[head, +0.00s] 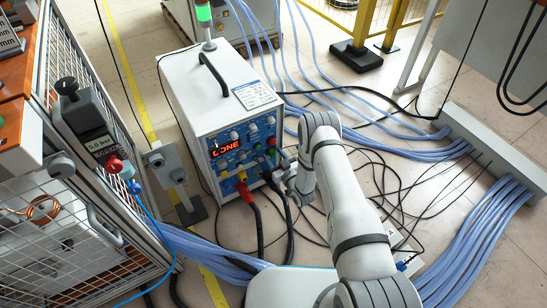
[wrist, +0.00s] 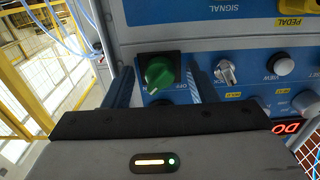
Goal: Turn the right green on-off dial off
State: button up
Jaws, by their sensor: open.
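The green on-off dial (wrist: 158,72) sits on a black square plate on the blue panel in the wrist view. An OFF label shows beside its lower right. I cannot tell for certain which setting the dial points to. My gripper (wrist: 160,86) is open, with one finger left of the dial and the other right of it; whether they touch it is unclear. In the head view my gripper (head: 284,176) is at the right lower side of the front panel of the white induction heater (head: 205,95), and the arm covers the dial there.
Close to the dial are a grey toggle switch (wrist: 226,72) and a white VIEW button (wrist: 281,66). A caged bench (head: 75,130) stands left; blue hoses (head: 420,150) run across the floor at right.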

jog(key=shift+c, duration=0.4)
jog(key=c, duration=0.9)
